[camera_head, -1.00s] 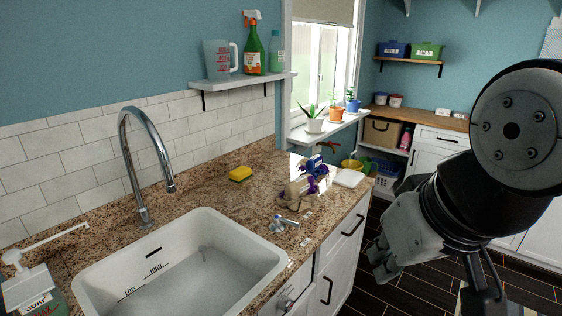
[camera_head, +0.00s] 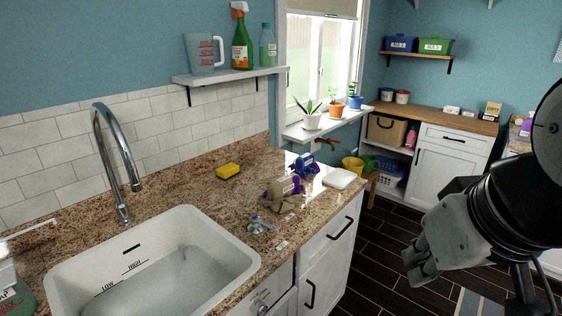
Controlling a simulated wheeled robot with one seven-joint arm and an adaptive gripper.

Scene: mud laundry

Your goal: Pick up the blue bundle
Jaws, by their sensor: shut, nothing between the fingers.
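The blue bundle (camera_head: 305,163) is a small dark-blue thing with a pale patch. It lies on the granite counter (camera_head: 225,205) toward its far right end, behind a beige and purple bundle (camera_head: 280,188) and left of a white slab (camera_head: 339,179). My gripper (camera_head: 422,280) is at the right of the view, over the dark floor and clear of the counter. It is shut and empty, with its fingers pointing down and left, well apart from the blue bundle.
The white sink (camera_head: 212,226) and tall faucet (camera_head: 113,165) are at left. A yellow sponge (camera_head: 228,171) and a small clear-and-blue item (camera_head: 259,225) lie on the counter. Potted plants stand on the window ledge (camera_head: 322,128). Dark floor (camera_head: 375,255) is open between counter and gripper.

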